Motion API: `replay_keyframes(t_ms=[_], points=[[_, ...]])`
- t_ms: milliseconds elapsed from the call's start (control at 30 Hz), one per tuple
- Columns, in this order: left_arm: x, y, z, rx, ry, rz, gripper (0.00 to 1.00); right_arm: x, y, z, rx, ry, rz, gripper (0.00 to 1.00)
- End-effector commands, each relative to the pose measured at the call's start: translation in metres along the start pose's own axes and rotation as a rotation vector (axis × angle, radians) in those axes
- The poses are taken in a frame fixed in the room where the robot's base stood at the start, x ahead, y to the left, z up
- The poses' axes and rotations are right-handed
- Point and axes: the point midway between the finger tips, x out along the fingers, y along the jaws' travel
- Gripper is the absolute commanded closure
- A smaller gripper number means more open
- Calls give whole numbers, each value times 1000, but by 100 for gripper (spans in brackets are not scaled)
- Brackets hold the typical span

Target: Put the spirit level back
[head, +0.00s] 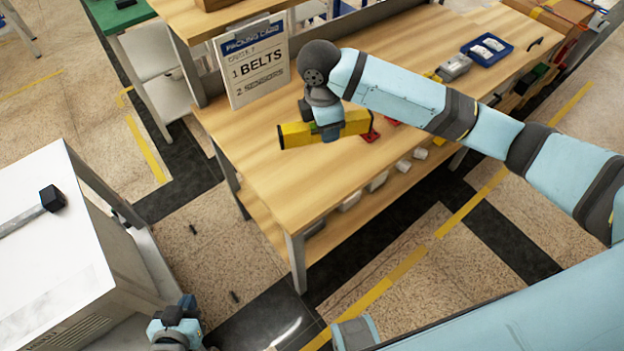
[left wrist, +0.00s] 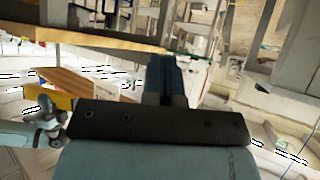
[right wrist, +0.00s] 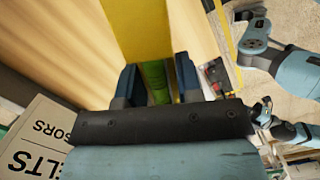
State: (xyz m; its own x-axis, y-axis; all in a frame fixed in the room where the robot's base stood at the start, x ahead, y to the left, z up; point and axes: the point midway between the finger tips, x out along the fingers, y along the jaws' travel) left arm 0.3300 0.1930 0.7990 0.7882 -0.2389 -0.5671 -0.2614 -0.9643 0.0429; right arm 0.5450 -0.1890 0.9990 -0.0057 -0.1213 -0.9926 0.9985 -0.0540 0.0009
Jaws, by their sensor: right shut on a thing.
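The yellow spirit level (head: 296,135) is held above the wooden bench, lying roughly level across my right gripper (head: 330,132). In the right wrist view the yellow body of the level (right wrist: 140,28) runs up between the two blue fingers (right wrist: 156,82), with a green part showing between them. My right gripper is shut on it. My left gripper (head: 187,303) is low at the bottom of the head view, beside the white cabinet and away from the bench. In the left wrist view its blue fingers (left wrist: 168,78) are together and empty.
The wooden bench (head: 300,180) bears a belts and sensors sign (head: 252,62), red pieces (head: 371,136), a grey item (head: 454,67) and a blue tray (head: 487,48). The bench's near left top is clear. A white cabinet (head: 60,250) stands at left.

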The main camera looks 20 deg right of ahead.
Motion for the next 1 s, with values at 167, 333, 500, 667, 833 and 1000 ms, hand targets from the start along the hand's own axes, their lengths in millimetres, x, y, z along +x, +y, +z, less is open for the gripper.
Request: replay_keyframes(t_ms=[167, 333, 500, 667, 833, 1000], points=[[18, 3, 29, -12, -11, 7, 100, -14, 21, -12, -442, -1, 60, 100], [24, 3, 32, -19, -8, 8, 100, -28, 30, -18, -699, 0, 87, 100], [25, 3, 27, -22, 5, 8, 100, -25, 32, -21, -788, 1, 93, 100], [26, 3, 29, -26, 3, 7, 100, 12, 31, -25, -792, 2, 91, 100], [29, 2, 33, -28, -2, 7, 100, 58, 30, -30, -791, 1, 91, 100], [31, 1, 36, -31, -7, 7, 100, 98, 31, -36, -790, 2, 92, 100]])
